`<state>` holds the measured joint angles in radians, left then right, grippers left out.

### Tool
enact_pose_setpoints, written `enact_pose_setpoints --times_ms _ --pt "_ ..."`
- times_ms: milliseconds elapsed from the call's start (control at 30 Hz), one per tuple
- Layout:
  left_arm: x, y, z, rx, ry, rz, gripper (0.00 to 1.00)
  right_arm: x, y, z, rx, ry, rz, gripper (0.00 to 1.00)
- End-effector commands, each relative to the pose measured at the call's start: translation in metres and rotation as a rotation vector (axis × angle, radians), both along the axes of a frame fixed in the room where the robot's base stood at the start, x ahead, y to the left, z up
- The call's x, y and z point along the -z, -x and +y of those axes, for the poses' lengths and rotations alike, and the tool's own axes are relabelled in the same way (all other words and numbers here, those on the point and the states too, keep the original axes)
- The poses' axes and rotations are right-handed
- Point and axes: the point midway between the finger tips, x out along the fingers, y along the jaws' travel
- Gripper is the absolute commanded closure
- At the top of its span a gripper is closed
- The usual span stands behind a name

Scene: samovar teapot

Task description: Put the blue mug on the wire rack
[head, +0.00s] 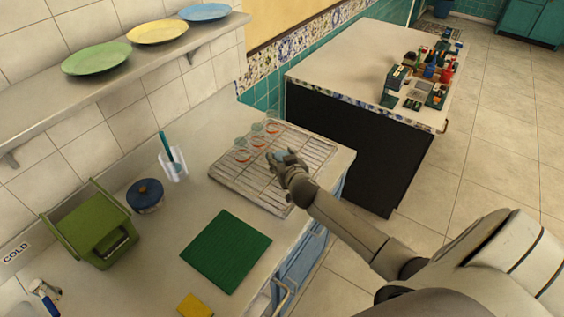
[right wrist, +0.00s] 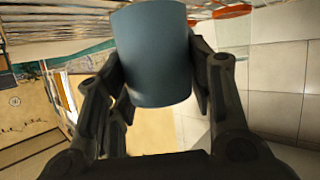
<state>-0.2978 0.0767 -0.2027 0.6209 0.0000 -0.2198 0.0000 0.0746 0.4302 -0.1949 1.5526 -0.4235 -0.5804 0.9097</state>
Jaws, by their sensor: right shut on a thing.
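My right gripper (head: 284,163) is over the right part of the wire rack (head: 237,188) in the head view. In the right wrist view my right gripper (right wrist: 160,95) is shut on the blue mug (right wrist: 152,50), with a finger on each side of it. In the head view only a small bluish bit of the mug (head: 287,156) shows, the rest hidden by my gripper. I cannot tell whether the mug touches the rack. The rack lies flat on the counter. My left gripper is not in view.
Several glasses (head: 242,153) with reddish rims stand on the back of the rack, close to my gripper. A green mat (head: 226,252), a blue lidded pot (head: 145,195), a clear holder (head: 173,167) and a green bin (head: 92,232) are on the counter. The rack's front is clear.

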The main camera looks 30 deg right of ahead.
Motion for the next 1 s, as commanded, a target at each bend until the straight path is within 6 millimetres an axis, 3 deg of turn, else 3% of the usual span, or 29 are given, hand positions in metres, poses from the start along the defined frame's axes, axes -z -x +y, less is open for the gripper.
enact_pose_setpoints --times_ms 167,533,567,700,1000 --pt "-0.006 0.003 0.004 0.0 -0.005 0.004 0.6 0.016 0.0 0.001 -0.001 -0.001 0.001 0.79" --pt "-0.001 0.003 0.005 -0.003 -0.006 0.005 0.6 0.022 0.0 0.001 -0.001 -0.002 0.0 0.79" --pt "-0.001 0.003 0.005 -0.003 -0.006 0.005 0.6 0.022 0.0 0.001 -0.001 -0.002 0.001 0.5" --pt "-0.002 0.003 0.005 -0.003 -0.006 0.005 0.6 0.021 0.0 0.001 -0.001 -0.002 0.001 0.32" --pt "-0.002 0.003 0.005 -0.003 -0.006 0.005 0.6 0.02 0.001 0.001 -0.001 -0.001 0.001 0.3"
